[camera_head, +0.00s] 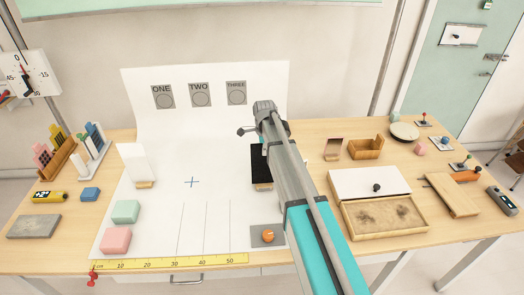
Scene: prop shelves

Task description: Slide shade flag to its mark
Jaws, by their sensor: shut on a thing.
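The shade flag, a black upright panel (259,165) on a small wooden foot, stands on the white paper sweep (160,215) right of centre. My gripper (264,143) is at the flag's top edge and shut on it, with the fingers mostly hidden by my arm. My arm also covers the flag's right side. A blue cross mark (191,182) lies on the paper left of the flag. Thin lines run on the paper in front of the flag. Which of these is the flag's mark I cannot tell.
A white panel (135,163) on a wooden foot stands at left. Green (125,212) and pink (116,240) blocks sit front left. A grey plate with an orange knob (268,236) lies in front of the flag. The paper between flag and cross is clear.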

